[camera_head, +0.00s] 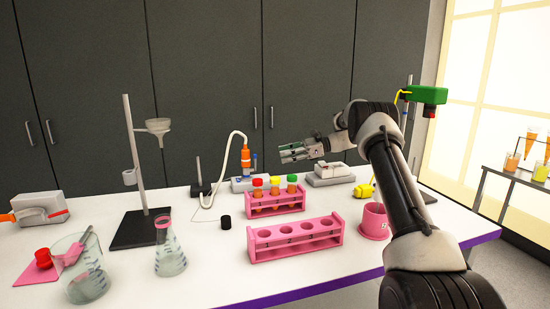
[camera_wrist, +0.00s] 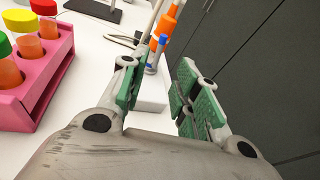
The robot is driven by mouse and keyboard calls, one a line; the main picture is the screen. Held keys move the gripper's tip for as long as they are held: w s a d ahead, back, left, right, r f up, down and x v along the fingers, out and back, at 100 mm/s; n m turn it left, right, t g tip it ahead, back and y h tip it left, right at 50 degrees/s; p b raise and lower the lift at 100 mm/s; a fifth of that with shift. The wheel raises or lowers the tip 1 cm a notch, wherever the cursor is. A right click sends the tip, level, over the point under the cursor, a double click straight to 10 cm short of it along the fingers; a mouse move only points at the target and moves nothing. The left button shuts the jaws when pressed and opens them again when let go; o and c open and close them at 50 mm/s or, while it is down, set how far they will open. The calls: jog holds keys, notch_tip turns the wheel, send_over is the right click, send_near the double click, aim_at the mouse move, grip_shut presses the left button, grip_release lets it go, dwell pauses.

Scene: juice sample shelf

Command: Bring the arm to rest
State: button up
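My gripper (camera_head: 293,153) is raised over the back part of the white table, with its fingers pointing left in the head view. Its green finger pads also show in the wrist view (camera_wrist: 158,95), apart with a gap between them. Nothing is held in the gap. The gripper is above and just behind the pink rack with tubes (camera_head: 276,203), which holds three tubes with red, yellow and green caps. My arm reaches in from the lower right of the head view.
An empty pink rack (camera_head: 293,239) stands in front of the filled rack. A pink cup (camera_head: 374,222) is right of it. An orange pipette-like tool (camera_head: 246,155), glass flasks (camera_head: 169,252) and a black-based stand (camera_head: 139,229) are on the table (camera_head: 215,285). Cabinets (camera_head: 210,80) stand behind.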

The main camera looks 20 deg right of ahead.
jog(key=shift+s+d, duration=0.1)
jog(key=shift+d, duration=0.25)
jog(key=s+a+r+n+g+h, duration=0.1)
jog(key=s+a+r+n+h, duration=0.2)
jog(key=s, duration=0.4)
jog(key=s+r+n+h, duration=0.2)
jog(key=s+r, duration=0.4)
jog(key=s, duration=0.2)
jog(key=s+a+r+n+g+h, duration=0.1)
jog(key=s+a+r+n+h, duration=0.2)
jog(key=s, duration=0.4)
jog(key=s+d+f+n+t+h, duration=0.1)
jog(key=s+d+n+h, duration=0.1)
jog(key=s, duration=0.8)
jog(key=s+d+f+n+t+h, duration=0.1)
jog(key=s+n, duration=0.4)
jog(key=s, duration=0.6)
jog(key=s+d+f+n+h, duration=0.2)
jog(key=s+d+n+h, duration=0.2)
jog(key=s, duration=0.6)
jog(key=shift+s+d+f+t, duration=0.2)
jog(key=shift+d+t, duration=0.2)
jog(key=shift+d, duration=0.2)
